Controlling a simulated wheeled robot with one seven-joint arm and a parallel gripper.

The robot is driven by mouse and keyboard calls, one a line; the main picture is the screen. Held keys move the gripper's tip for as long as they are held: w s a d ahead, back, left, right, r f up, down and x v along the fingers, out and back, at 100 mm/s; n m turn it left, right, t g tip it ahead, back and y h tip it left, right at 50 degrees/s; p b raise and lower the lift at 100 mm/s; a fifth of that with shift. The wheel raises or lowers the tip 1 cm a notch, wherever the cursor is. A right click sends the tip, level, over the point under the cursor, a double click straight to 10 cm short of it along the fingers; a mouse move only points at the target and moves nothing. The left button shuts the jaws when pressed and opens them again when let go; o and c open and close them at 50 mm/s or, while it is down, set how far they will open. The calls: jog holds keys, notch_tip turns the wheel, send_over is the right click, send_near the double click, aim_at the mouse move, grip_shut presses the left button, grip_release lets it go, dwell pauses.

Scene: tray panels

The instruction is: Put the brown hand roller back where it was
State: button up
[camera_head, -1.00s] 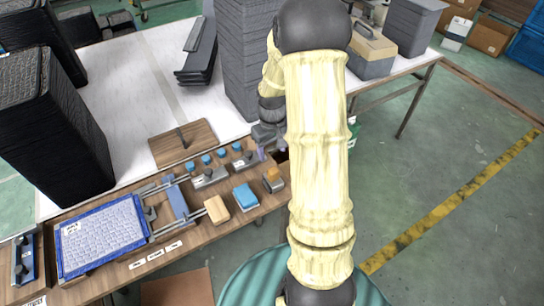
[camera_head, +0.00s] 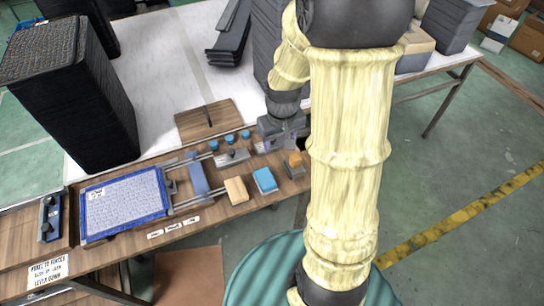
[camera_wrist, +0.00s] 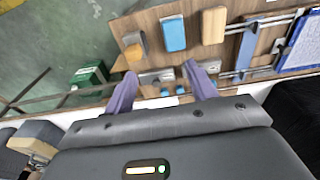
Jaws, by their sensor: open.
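The thing that best fits the brown hand roller is an orange-brown piece on a grey base (camera_head: 296,162), at the right end of the wooden work board; I cannot be sure it is a roller. It also shows in the wrist view (camera_wrist: 133,45), left of and beyond my fingertips. My gripper (camera_head: 279,144) is over the back right of the board, its purple fingers spread. In the wrist view my gripper (camera_wrist: 163,82) has nothing visibly clasped; grey parts of the board show between and behind the fingers. Fingertip height above them cannot be told.
A blue block (camera_head: 265,180) and tan block (camera_head: 236,190) lie left of the orange-brown piece. A blue-framed panel (camera_head: 125,203) with rails is further left. Blue knobs (camera_head: 229,138) and a brown board (camera_head: 208,119) lie behind. Black stacks (camera_head: 70,95) stand at left.

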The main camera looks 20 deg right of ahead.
jog(key=s+a+r+t, duration=0.1)
jog(key=s+a+r, duration=0.2)
jog(key=s+a, duration=0.3)
jog(key=shift+s+r, duration=0.2)
jog(key=shift+s, duration=0.65)
